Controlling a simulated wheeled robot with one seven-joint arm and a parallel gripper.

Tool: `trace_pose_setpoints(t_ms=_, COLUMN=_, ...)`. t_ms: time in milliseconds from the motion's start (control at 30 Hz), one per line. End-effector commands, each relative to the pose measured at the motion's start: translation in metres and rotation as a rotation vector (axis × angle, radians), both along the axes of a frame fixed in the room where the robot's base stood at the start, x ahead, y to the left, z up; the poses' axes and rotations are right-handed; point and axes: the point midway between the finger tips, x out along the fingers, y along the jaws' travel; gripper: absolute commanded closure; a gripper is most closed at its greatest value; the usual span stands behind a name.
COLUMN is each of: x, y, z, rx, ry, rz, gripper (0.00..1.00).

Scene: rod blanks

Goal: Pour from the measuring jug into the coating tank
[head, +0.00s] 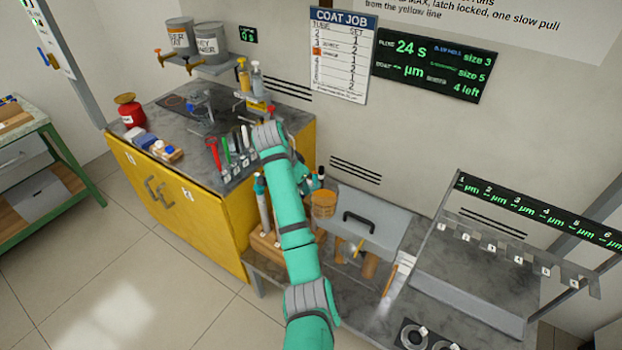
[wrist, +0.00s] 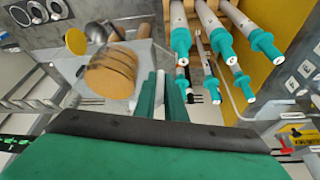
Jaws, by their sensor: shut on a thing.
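The measuring jug looks to be the clear vessel with orange-brown contents (head: 323,204), held at the end of my arm above the lower bench. It also shows in the wrist view (wrist: 112,72), just left of my gripper (wrist: 162,90). My gripper is shut on it; the grip itself is partly hidden, and in the head view my arm covers much of the hand. The coating tank seems to be the grey box with a black handle (head: 371,222), just right of the jug. Its opening is not clear to see. I see no stream of liquid.
Teal-ended rods (wrist: 223,45) stand in a wooden rack (head: 265,245) beside my arm. A yellow cabinet (head: 190,205) with tools on top is at the left. A numbered hanging rail (head: 518,258) stands at the right.

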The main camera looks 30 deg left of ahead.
Motion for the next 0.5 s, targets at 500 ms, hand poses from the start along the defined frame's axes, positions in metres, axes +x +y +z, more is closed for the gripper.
trace_pose_setpoints(t_ms=500, x=0.001, y=-0.033, z=-0.011, rx=0.395, ry=-0.038, rz=-0.015, gripper=1.0)
